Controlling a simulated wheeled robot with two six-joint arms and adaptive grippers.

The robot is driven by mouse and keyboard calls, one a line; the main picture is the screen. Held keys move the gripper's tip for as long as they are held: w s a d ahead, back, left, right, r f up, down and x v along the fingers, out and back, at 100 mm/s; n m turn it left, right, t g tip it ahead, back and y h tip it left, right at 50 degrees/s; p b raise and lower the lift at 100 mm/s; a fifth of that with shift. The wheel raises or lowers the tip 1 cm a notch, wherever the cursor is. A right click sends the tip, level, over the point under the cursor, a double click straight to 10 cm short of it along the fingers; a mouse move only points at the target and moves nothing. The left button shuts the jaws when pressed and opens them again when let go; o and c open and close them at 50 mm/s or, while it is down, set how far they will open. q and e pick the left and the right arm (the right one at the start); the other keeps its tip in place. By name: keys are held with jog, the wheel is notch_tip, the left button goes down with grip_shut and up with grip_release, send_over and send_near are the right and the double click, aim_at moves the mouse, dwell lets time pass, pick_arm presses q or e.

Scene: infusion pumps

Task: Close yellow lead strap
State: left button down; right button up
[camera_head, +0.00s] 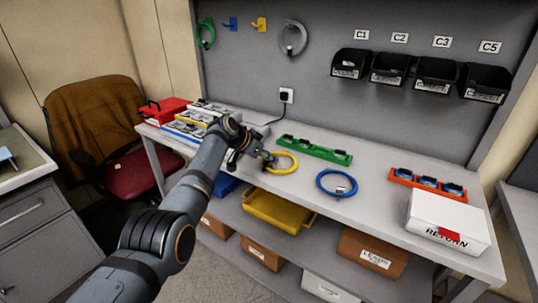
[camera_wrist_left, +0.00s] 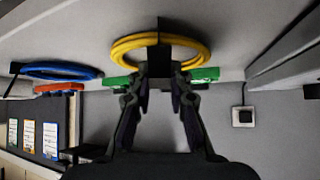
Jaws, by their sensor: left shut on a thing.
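The yellow lead (camera_head: 284,163) lies coiled in a ring on the grey worktop. In the left wrist view the yellow lead (camera_wrist_left: 120,47) fills the top middle, with a dark strap (camera_wrist_left: 158,38) across the coil. My left gripper (camera_head: 266,160) is at the left side of the coil in the head view. In the left wrist view my left gripper's fingers (camera_wrist_left: 158,75) come together at the strap and are shut on it. The fingertips hide part of the strap, and I cannot tell how far it is closed. My right gripper is not in view.
A blue coiled lead (camera_head: 336,184) lies right of the yellow one. A green rack (camera_head: 314,150) is behind it. An orange rack (camera_head: 428,184) and a white return box (camera_head: 447,222) are at the right. Several pumps (camera_head: 195,117) stand at the left. A yellow tray (camera_head: 272,210) is below.

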pick_arm(q)
jog(key=c, duration=1.2)
grip_release()
jog(key=v, duration=1.2)
